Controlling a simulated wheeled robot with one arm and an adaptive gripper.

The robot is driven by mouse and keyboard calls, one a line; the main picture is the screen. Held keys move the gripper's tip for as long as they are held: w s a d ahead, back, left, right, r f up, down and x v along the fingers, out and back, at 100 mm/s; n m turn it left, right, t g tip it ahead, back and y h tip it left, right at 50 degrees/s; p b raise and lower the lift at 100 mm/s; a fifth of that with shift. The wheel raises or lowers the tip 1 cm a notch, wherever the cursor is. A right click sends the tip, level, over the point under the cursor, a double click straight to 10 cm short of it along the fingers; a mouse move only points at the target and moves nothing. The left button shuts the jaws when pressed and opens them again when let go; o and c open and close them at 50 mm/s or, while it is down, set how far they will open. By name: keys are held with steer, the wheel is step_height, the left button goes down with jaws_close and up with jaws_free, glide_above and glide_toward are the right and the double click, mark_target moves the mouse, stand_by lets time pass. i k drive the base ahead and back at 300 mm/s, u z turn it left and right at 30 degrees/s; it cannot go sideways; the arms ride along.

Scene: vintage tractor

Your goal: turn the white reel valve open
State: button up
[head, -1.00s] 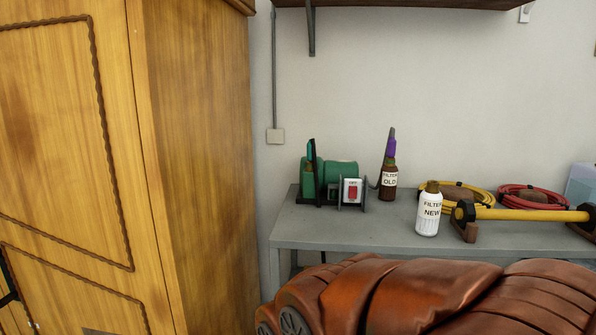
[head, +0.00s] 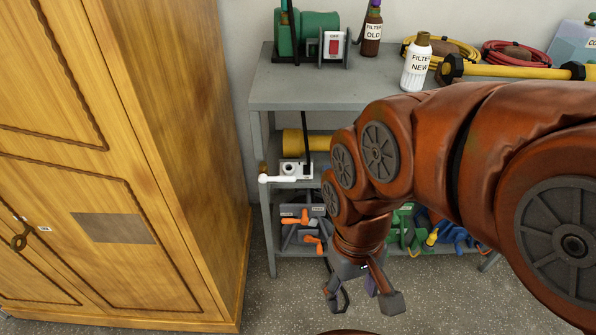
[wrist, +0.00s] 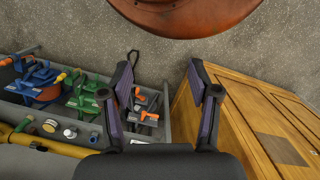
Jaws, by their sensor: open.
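In the head view, a white valve (head: 290,171) with a white lever handle sits at the left end of the workbench's middle level, under the top. The lever sticks out to the left, past the front left leg. My gripper (head: 364,291) hangs below and to the right of the valve, in front of the low shelf, clear of the valve. Its fingers are spread and empty. In the wrist view, my open gripper (wrist: 164,62) shows both dark fingers with floor between them. I cannot pick out the valve surely there.
A wooden cabinet (head: 110,200) stands close on the left. The grey workbench (head: 300,92) carries a green grinder, bottles and cable coils. The low shelf holds orange-handled tools (head: 300,222) and green and blue tools (head: 440,230). A yellow cylinder (head: 292,141) lies behind the valve. Floor between is clear.

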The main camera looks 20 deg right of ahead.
mark_target(263, 178)
steer(key=z, duration=0.5)
steer(key=k, duration=0.65)
steer(key=z, duration=0.25)
steer(key=i, duration=0.75)
steer(key=u, duration=1.1)
steer(key=i, duration=0.4)
steer(key=u, duration=0.35)
